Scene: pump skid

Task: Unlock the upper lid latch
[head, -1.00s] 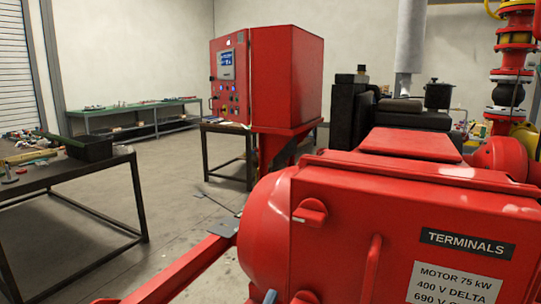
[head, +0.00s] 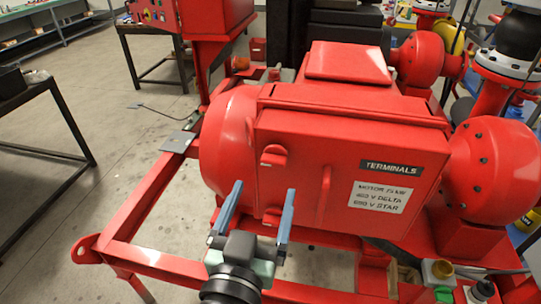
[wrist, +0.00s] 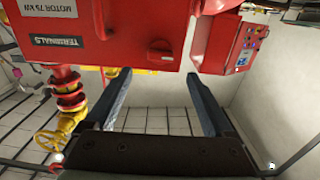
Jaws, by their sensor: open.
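The red terminal box (head: 345,165) on the motor has a handle and two red latches at its left edge. The upper lid latch (head: 273,155) is a round knob with a bar that looks roughly horizontal. The lower latch (head: 271,217) shows between my fingers in the head view. My gripper (head: 264,187) is open and empty in front of the box's left edge, its fingertips a little below the upper latch in the picture. The wrist view shows the box upside down, with the upper latch (wrist: 160,50) beyond and between the open fingertips (wrist: 157,78), apart from them.
The red lid handle (head: 325,190) stands right of the latches. The red skid frame (head: 150,210) runs along the left. A red control cabinet (head: 205,15) stands behind, and a dark table (head: 45,80) is at the left. Floor between table and skid is mostly clear.

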